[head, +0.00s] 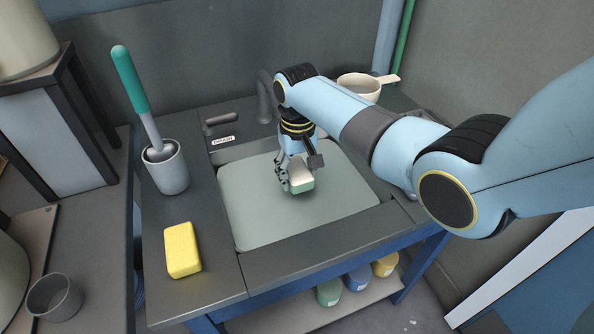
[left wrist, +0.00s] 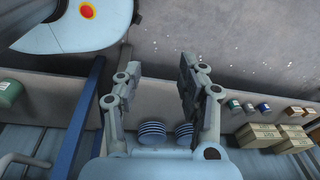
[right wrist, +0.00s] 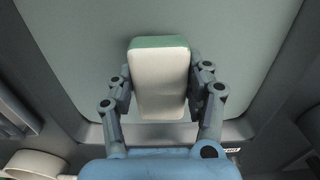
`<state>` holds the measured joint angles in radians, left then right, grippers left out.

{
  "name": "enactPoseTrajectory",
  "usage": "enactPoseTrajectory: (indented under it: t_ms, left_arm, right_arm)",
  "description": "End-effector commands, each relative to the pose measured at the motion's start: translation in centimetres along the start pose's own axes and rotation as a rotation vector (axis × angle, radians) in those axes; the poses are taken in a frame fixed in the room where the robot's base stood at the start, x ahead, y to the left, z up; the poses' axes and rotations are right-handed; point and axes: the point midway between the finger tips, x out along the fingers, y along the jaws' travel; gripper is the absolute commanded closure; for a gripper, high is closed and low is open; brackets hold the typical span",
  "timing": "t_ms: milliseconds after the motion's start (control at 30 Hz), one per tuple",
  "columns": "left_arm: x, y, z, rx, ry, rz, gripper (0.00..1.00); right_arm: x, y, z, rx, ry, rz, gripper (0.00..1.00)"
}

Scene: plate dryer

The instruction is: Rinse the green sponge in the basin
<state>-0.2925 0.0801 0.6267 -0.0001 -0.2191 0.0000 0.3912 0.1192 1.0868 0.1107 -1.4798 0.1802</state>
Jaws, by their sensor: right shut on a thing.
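The basin (head: 335,210) is set in the dark counter, with a pale grey-green surface inside it. My right gripper (head: 290,172) is over the basin and shut on the green sponge (head: 302,185), a block with a white body and a green layer. In the right wrist view the sponge (right wrist: 158,85) stands between both fingers, white face toward the camera and green end far. Whether the sponge touches the surface below I cannot tell. My left gripper (left wrist: 157,85) shows in the left wrist view, open and empty, away from the basin.
A yellow sponge (head: 182,249) lies on the counter left of the basin. A grey cup (head: 167,172) holds a green-handled brush. A tap (head: 264,100) stands behind the basin, and a white pot (head: 358,87) at the back right. Several bottles (head: 356,279) sit on the shelf below.

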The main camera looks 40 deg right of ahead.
Motion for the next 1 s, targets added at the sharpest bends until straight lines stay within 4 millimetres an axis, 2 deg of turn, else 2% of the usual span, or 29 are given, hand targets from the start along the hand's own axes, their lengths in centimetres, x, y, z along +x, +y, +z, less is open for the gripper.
enactPoseTrajectory:
  t_ms: [133,400,600,800,1000]
  left_arm:
    - [1.3,0.1,-0.1,0.0,0.004,0.0,0.6]
    - [3.2,0.3,1.6,0.001,-0.019,0.0,0.6]
    - [4.6,0.4,2.1,0.001,-0.024,0.0,0.6]
    - [5.6,0.5,2.1,0.001,-0.023,0.001,0.6]
    - [6.0,0.5,2.1,0.001,-0.021,0.001,0.6]
  right_arm:
    - [1.9,0.0,0.0,0.0,0.0,0.0,0.71]
    - [4.9,-0.1,-0.1,0.0,0.0,-0.001,0.71]
    - [7.0,-0.1,-0.1,0.0,0.001,-0.001,0.71]
    - [8.5,-0.1,-0.1,0.0,0.001,-0.001,0.71]
    - [9.1,-0.1,-0.1,0.0,0.001,-0.001,0.71]
